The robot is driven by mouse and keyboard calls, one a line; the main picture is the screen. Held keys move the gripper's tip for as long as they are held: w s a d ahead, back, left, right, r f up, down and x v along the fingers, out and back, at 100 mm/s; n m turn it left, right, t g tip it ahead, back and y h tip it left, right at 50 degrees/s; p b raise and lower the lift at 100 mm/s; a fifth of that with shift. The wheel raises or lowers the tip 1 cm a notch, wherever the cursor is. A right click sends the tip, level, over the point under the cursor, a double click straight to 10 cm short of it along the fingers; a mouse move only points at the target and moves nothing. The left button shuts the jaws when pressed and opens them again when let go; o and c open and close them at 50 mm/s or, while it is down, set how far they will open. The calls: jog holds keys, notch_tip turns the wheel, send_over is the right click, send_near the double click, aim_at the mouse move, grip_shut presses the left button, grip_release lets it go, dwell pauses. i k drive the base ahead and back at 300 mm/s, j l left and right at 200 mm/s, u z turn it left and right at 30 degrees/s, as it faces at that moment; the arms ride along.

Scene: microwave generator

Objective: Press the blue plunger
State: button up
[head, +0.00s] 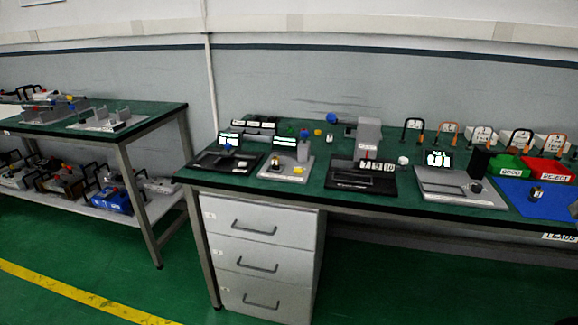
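One blue knob (331,117) is at the left end of a grey device (369,136) standing at the back of the green bench. The other small blue part (228,147) is on a black-based device (226,161) with a lit screen at the bench's left end. Both are too small to show whether they are pressed in. My gripper is not in view.
The green-topped bench (330,199) also carries a grey device with a screen (437,178), red bin (550,171), green bin (511,167) and blue mat (530,205). Drawers (258,262) stand below. A second table (128,119) is at left. Green floor is clear in front.

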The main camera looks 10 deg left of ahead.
aim_at(305, 135)
jog(key=i+j, duration=0.85)
jog(key=i, duration=0.25)
jog(key=j+u, duration=0.05)
